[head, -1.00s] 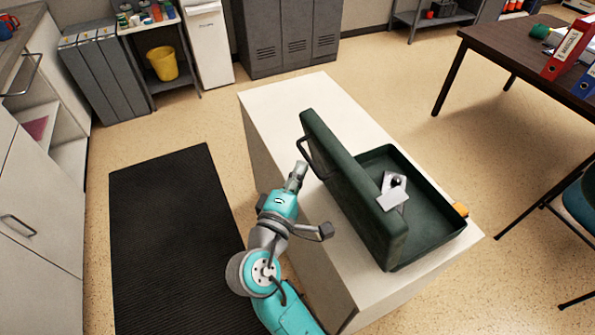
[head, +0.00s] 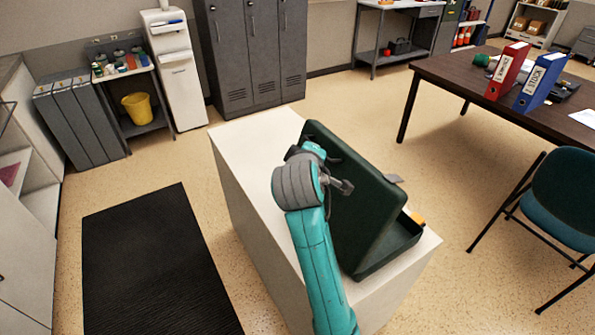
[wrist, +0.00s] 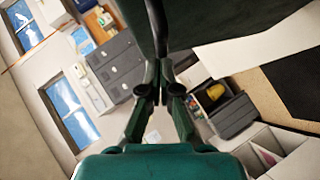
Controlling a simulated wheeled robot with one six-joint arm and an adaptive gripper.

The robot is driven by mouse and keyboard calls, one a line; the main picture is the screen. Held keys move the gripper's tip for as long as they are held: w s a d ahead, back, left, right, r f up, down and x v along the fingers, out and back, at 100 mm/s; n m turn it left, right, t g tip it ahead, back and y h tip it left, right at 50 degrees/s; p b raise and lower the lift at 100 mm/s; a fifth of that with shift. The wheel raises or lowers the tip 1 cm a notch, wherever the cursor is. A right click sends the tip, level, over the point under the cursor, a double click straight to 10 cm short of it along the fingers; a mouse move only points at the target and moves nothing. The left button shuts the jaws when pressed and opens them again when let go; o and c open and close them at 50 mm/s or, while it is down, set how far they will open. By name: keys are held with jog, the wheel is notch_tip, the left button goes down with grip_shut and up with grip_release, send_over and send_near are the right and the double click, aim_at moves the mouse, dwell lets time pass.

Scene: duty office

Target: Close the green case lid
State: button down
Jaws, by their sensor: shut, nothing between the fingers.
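The dark green case (head: 385,258) sits on a white cabinet. Its lid (head: 362,215) is partly shut, tilted to the right over the tray, with its outer face towards me and most of the tray hidden. In the wrist view the lid (wrist: 225,22) fills the top as a dark green surface. My gripper (wrist: 160,75) is shut and empty, close to the lid's outer side. In the head view my own arm hides the fingertips near the lid's upper left part. I cannot tell whether they touch the lid.
The white cabinet top (head: 255,135) is bare left of the case. An orange thing (head: 417,219) lies at the case's right edge. A grey flat thing (head: 393,178) shows past the lid. A dark table (head: 440,75) and chair (head: 560,200) stand right; a black mat (head: 150,255) lies left.

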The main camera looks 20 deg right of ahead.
aim_at(337, 143)
jog(key=shift+m+g+y, duration=0.5)
jog(key=shift+m+y, duration=0.2)
jog(key=shift+y, duration=0.2)
jog(key=d, duration=0.2)
jog(key=w+d, duration=0.1)
jog(key=d, duration=0.4)
jog(key=shift+w+f, duration=0.25)
jog(key=shift+w, duration=0.1)
jog(key=w+d+f+m+g+y, duration=0.1)
jog(key=w+d+f+m+y, duration=0.1)
jog(key=d+f, duration=0.6)
jog(key=w+d+f+m+g+y, duration=0.1)
jog(key=w+d+f+m+y, duration=0.1)
jog(key=d+f+y, duration=0.3)
jog(key=d+f, duration=0.3)
jog(key=d, duration=0.1)
jog(key=shift+w+d+g, duration=0.25)
jog(key=shift+w+g, duration=0.05)
jog(key=shift+w, duration=0.05)
